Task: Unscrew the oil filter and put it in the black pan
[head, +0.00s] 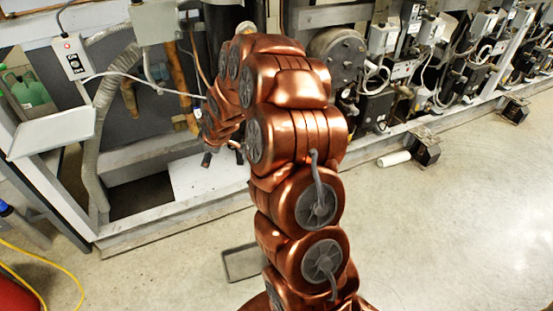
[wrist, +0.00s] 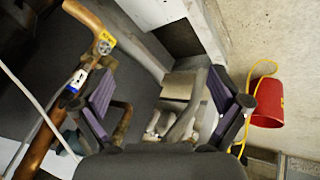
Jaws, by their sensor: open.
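My gripper (wrist: 162,85) is open in the wrist view, its two purple-padded fingers wide apart with nothing held between them. In the head view my copper arm hides most of the gripper; only a small dark part shows beside the rack. I cannot make out the oil filter for certain in either view. A dark-rimmed rectangular tray (head: 229,277), possibly the pan, lies on the floor left of my arm's lower links, partly hidden by them.
A copper pipe (wrist: 48,130) with a valve runs close to the left finger. A red bucket (wrist: 267,105) with yellow cord stands on the floor. A white cylinder (head: 394,158) lies near the rack's base rail (head: 160,229).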

